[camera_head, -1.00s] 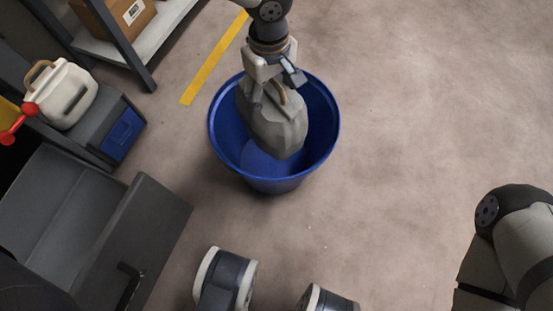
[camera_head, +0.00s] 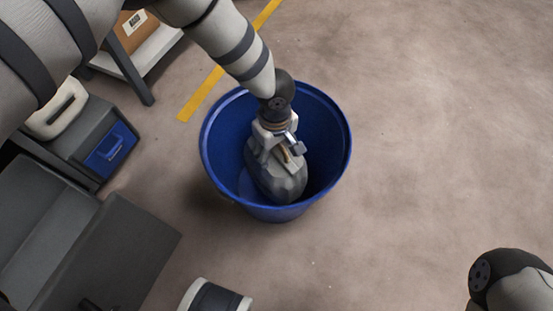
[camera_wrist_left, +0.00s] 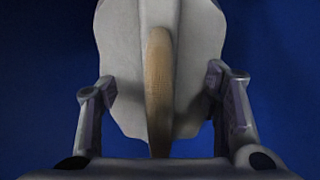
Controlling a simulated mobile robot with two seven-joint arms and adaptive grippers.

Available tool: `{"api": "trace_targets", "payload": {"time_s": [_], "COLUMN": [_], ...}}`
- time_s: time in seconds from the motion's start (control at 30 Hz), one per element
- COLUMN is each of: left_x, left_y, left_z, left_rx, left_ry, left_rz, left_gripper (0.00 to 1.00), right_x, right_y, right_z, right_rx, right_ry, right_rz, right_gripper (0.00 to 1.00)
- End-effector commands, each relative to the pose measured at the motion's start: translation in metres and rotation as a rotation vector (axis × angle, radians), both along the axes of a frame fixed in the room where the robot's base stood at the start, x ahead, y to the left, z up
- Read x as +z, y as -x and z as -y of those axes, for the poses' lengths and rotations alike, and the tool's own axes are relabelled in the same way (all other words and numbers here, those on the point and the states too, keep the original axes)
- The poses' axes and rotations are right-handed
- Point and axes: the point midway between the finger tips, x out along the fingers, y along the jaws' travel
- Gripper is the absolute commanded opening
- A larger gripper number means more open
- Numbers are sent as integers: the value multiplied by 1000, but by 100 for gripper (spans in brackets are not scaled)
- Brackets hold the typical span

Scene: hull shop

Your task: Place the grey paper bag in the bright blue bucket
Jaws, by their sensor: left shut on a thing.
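The bright blue bucket (camera_head: 331,185) stands on the floor in the middle of the head view. The grey paper bag (camera_head: 277,182) is inside its rim, held by my left gripper (camera_head: 279,143), which points down into the bucket. In the left wrist view the bag (camera_wrist_left: 195,45) fills the middle, with its tan handle (camera_wrist_left: 159,85) between the two fingers (camera_wrist_left: 160,110). Blue bucket wall surrounds it there. I cannot tell whether the bag touches the bucket's bottom. My right gripper is not in view.
A dark grey cabinet with an open drawer (camera_head: 125,250) stands at the lower left. A grey and blue box (camera_head: 105,150) with a cream jug (camera_head: 58,110) is above it. A shelf with a cardboard box (camera_head: 134,28) is at the top left. The floor at right is clear.

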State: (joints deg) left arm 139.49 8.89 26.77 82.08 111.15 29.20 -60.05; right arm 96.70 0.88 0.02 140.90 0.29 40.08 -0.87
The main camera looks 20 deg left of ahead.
Motion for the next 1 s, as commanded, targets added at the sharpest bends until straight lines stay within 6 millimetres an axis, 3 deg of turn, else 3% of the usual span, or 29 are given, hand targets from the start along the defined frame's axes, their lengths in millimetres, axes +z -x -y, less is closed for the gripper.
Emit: {"api": "trace_targets", "payload": {"time_s": [0.27, 0.6, 0.63, 0.7, 1.0], "left_x": [-43, -45, -46, -45, -45], "left_y": [0, -1, 0, 0, 0], "left_z": [0, 0, 0, 0, 0], "left_rx": [-3, -1, -1, -1, -1], "left_ry": [-1, 0, 0, -1, 0], "left_rz": [0, 2, 0, 0, 1], "left_gripper": [0, 0, 60, 76, 78], "right_x": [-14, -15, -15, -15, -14], "right_y": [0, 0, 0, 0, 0], "right_z": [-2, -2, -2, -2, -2], "right_rx": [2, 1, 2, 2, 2], "right_ry": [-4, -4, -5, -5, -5], "right_rz": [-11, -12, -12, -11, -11], "right_gripper": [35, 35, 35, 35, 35]}}
